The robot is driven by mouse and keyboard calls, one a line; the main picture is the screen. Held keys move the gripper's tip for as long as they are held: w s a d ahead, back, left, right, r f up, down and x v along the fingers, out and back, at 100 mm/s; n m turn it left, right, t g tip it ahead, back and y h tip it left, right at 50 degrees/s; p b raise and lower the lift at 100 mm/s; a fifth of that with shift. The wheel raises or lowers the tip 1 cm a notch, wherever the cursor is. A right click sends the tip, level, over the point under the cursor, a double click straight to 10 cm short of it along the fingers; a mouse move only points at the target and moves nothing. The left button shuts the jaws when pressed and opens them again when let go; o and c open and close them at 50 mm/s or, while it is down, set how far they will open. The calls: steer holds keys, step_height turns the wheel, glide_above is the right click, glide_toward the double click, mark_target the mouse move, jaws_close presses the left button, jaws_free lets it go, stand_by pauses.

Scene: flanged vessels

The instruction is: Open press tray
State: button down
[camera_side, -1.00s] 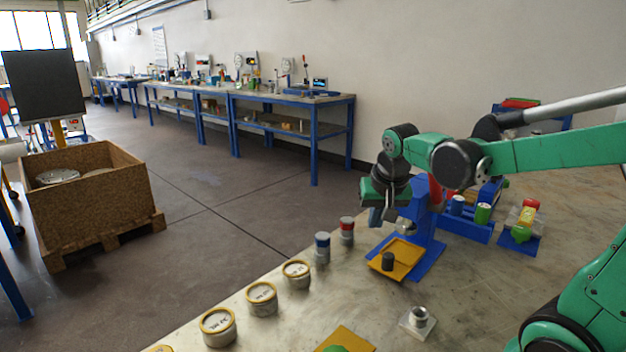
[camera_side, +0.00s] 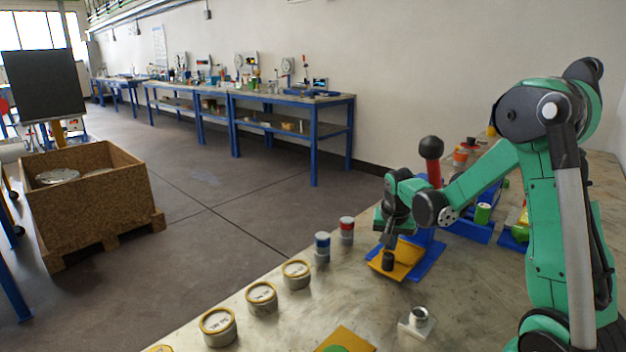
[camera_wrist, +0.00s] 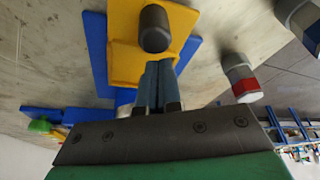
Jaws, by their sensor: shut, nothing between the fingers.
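The yellow press tray (camera_side: 408,263) sticks out of the front of the blue press base (camera_side: 432,262), with a dark round knob (camera_side: 388,261) standing on its outer end. In the wrist view the tray (camera_wrist: 122,50) and knob (camera_wrist: 155,30) are at top centre. My gripper (camera_side: 388,243) is low over the tray, behind the knob on the press side. In the wrist view its fingers (camera_wrist: 158,82) are together and empty, pointing at the knob. I cannot tell whether they touch the tray. The press's red lever (camera_side: 433,172) has a black ball on top; my arm hides much of the press body.
Blue-and-grey (camera_side: 322,247) and red-and-grey (camera_side: 346,230) small cylinders stand left of the press. Several yellow-rimmed round tins (camera_side: 262,297) line the table's left edge. A metal fitting on a plate (camera_side: 418,322) lies in front. A blue rack with a green cylinder (camera_side: 483,213) is at right.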

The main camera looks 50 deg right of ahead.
steer(key=shift+d+f, duration=0.15)
steer(key=shift+f, duration=0.3)
steer(key=a, duration=1.1)
steer(key=shift+a, duration=0.4)
steer(key=v, duration=1)
steer(key=s+a+n+t+y, duration=0.1)
steer(key=a+n+t+y, duration=0.2)
steer(key=n, duration=0.9)
steer(key=a+t, duration=0.2)
steer(key=a, duration=0.2)
steer(key=shift+s+a+r+n, duration=0.2)
steer(key=shift+s+r+n, duration=0.1)
steer(key=shift+r, duration=0.05)
